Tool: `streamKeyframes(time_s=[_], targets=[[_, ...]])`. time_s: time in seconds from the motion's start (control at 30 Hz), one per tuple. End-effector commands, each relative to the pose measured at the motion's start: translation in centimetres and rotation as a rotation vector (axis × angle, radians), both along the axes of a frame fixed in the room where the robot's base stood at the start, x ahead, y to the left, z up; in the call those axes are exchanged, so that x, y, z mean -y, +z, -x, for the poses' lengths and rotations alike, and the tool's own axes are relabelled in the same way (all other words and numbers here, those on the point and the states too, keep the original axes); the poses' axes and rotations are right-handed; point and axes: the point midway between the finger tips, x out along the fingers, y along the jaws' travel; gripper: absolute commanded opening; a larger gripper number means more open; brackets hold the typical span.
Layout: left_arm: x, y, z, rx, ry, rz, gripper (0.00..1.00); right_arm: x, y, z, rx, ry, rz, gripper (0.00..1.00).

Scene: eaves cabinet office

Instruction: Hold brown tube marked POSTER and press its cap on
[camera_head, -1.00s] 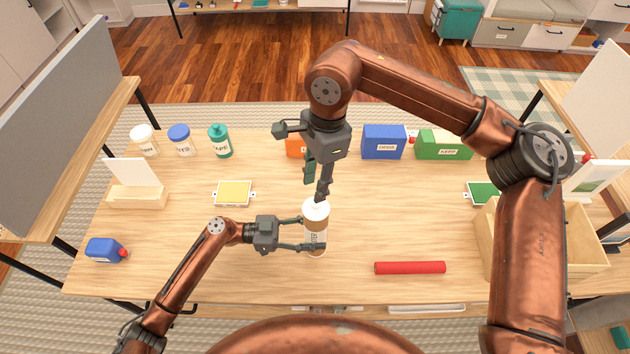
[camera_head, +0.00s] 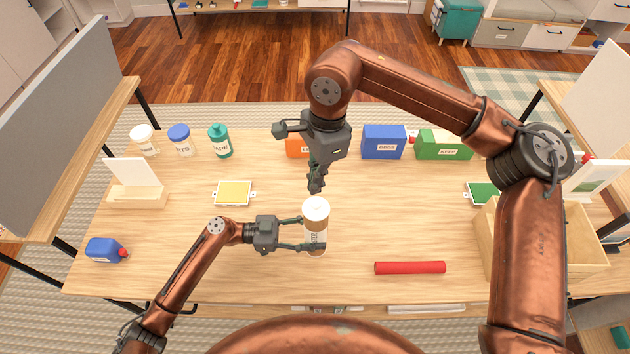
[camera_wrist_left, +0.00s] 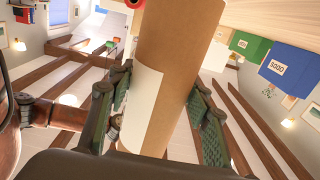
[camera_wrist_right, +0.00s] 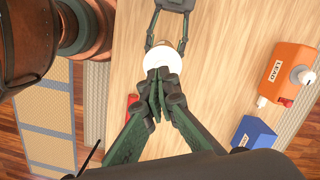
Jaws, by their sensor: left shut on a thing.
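The brown tube (camera_head: 318,225) stands upright near the middle of the desk, its label partly covered by a finger. A white cap (camera_head: 316,206) sits at its top; whether it is fully seated I cannot tell. My left gripper (camera_head: 314,234) is shut on the tube from the left. The left wrist view shows the brown tube (camera_wrist_left: 185,60) with a white label between the fingers. My right gripper (camera_head: 316,188) points down just above the cap, its fingers together and empty. The right wrist view shows the round white cap (camera_wrist_right: 163,60) just beyond the fingertips (camera_wrist_right: 158,90).
A red tube (camera_head: 410,268) lies to the right, near an open wooden crate (camera_head: 503,262). Blue (camera_head: 384,142), green (camera_head: 444,145) and orange (camera_head: 297,146) containers stand behind. A yellow-topped tray (camera_head: 234,193) and several bottles are at left. Desk around the tube is clear.

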Motion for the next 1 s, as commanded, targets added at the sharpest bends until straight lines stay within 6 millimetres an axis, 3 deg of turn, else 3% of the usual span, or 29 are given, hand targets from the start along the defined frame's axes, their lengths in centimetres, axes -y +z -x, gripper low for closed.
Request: streamKeyframes(time_s=[0.5, 1.0], targets=[[0.0, 0.0, 0.0, -0.001, -0.001, 0.000, 0.09, 0.0, -0.1, 0.0, 0.000, 0.000, 0.000, 0.00], [0.0, 0.0, 0.0, 0.000, -0.001, 0.000, 0.09, 0.0, -1.4, 0.0, 0.000, 0.000, 0.001, 0.00]])
